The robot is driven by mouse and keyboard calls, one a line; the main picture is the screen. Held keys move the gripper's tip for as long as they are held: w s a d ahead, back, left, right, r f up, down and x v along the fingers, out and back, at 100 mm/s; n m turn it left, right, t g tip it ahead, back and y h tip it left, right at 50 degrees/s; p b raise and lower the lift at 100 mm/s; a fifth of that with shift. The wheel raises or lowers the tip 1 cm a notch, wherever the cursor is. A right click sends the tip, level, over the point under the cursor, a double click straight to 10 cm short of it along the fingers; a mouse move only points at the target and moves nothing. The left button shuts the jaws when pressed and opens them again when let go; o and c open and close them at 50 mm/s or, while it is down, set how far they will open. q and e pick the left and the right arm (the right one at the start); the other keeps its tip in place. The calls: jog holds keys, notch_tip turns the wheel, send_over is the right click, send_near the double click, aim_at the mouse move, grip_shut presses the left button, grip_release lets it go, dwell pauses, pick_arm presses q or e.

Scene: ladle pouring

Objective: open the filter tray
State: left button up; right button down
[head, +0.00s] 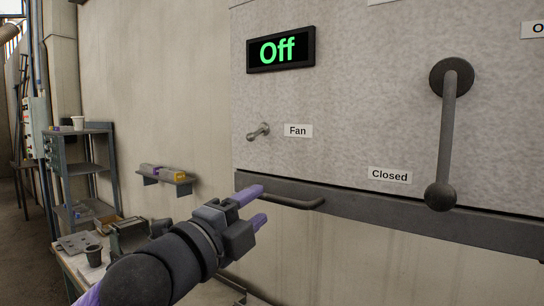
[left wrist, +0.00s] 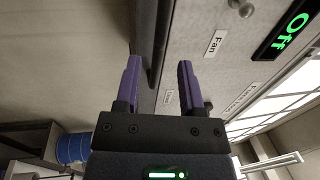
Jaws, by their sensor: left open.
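The filter tray (head: 400,215) shows as a long dark grey front strip along the bottom of the grey machine panel, pushed in flush as far as I can tell. Its dark bar handle (head: 295,203) sticks out near the strip's left end. My left gripper (head: 261,203), with purple fingers, is open at the left end of the handle. In the left wrist view, the dark strip (left wrist: 149,25) runs up between the two spread fingers (left wrist: 158,62). I cannot tell whether part of the handle lies between the fingers or whether they touch it. My right gripper is not in view.
The panel carries an "Off" display (head: 281,50), a fan switch (head: 259,131) and a large lever (head: 449,135) hanging down by a "Closed" label (head: 390,176). A small wall shelf (head: 165,178), a metal rack (head: 85,165) and a cluttered bench stand at left. A blue drum (left wrist: 73,149) shows in the left wrist view.

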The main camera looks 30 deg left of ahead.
aim_at(268, 200)
pick_arm(q)
jog(key=p+x, duration=0.1)
jog(key=x, duration=0.3)
jog(key=shift+w+f, duration=0.1)
jog(key=shift+w, duration=0.1)
grip_shut()
dwell(1.2)
